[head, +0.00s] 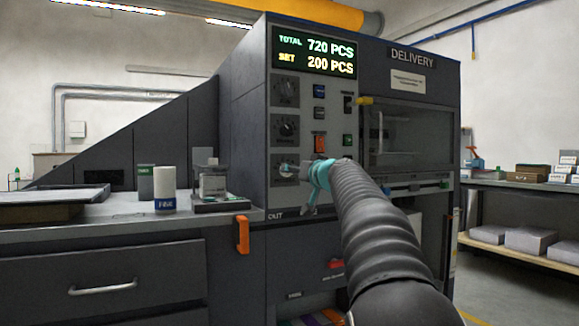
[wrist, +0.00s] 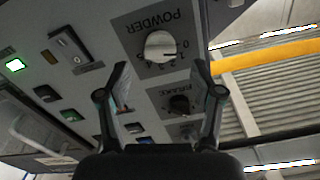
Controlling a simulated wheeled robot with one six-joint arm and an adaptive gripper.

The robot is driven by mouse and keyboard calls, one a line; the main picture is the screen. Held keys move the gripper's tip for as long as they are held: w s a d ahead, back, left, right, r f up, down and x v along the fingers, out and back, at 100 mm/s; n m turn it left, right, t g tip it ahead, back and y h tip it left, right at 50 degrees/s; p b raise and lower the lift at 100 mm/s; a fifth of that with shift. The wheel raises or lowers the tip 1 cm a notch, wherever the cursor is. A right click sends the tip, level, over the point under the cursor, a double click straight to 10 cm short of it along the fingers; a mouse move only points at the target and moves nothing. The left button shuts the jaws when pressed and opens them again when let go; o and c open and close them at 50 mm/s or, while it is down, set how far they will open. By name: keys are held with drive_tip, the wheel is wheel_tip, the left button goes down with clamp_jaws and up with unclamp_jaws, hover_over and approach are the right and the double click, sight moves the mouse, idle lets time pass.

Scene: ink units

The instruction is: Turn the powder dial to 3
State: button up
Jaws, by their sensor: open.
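The powder dial (wrist: 160,47) is a pale round knob on a dark square plate, under the word POWDER, which appears upside down in the wrist view. Digits 0 and 1 are readable beside it; other marks are small, and I cannot tell its setting. In the head view the powder dial (head: 284,169) is the lowest of three dials. My gripper (head: 303,170) is at the panel just right of it. In the wrist view my gripper (wrist: 160,65) is open, one finger on each side of the dial's picture. I cannot tell whether it touches.
A darker dial (wrist: 180,104) neighbours it. Lit and dark buttons and a switch (wrist: 68,46) share the panel. A display (head: 316,54) reads TOTAL 720 PCS, SET 200 PCS. A glass delivery door (head: 405,135) is at right; a counter (head: 120,208) with containers is at left.

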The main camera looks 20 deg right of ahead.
drive_tip(key=shift+w+a+p, duration=0.1)
drive_tip(key=shift+w+p, duration=0.8)
drive_tip(key=shift+w, duration=1.7)
drive_tip(key=c, duration=1.1)
